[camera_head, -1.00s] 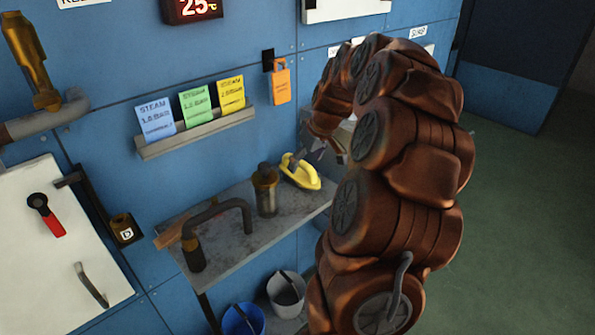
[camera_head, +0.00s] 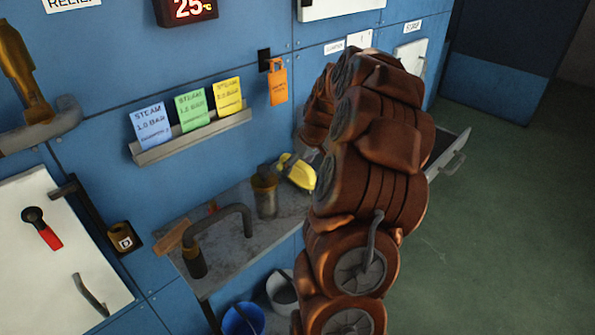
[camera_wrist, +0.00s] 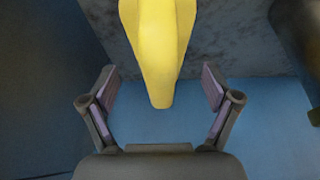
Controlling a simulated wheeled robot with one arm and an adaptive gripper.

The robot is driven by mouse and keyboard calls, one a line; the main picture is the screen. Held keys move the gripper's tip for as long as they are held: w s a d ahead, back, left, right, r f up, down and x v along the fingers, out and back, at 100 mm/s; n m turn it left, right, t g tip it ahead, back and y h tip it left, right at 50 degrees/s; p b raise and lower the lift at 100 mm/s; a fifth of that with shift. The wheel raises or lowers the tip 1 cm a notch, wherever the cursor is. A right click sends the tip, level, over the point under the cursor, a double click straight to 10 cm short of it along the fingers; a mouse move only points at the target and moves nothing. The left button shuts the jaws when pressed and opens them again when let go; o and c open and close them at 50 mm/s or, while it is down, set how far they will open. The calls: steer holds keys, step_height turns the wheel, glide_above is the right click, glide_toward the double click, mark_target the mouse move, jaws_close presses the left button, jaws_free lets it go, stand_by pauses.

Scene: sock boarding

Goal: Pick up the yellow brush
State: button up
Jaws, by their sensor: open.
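The yellow brush (camera_head: 300,173) lies at the right part of the grey shelf (camera_head: 225,245), partly hidden by my arm in the head view. In the wrist view the yellow brush (camera_wrist: 158,45) points down from the top edge, with its rounded end between my two fingers. My gripper (camera_wrist: 161,82) is open, with a gap to the brush on each side. In the head view my gripper is mostly hidden behind my arm, close to the brush.
A brown-grey canister (camera_head: 266,195) stands just left of the brush. A bent dark pipe handle (camera_head: 220,217) is farther left on the shelf. A blue bucket (camera_head: 243,320) and a grey bucket (camera_head: 282,292) stand below. An open drawer (camera_head: 447,150) juts out at right.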

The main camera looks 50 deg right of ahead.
steer(key=shift+x, duration=1.15)
steer(key=c, duration=1.3)
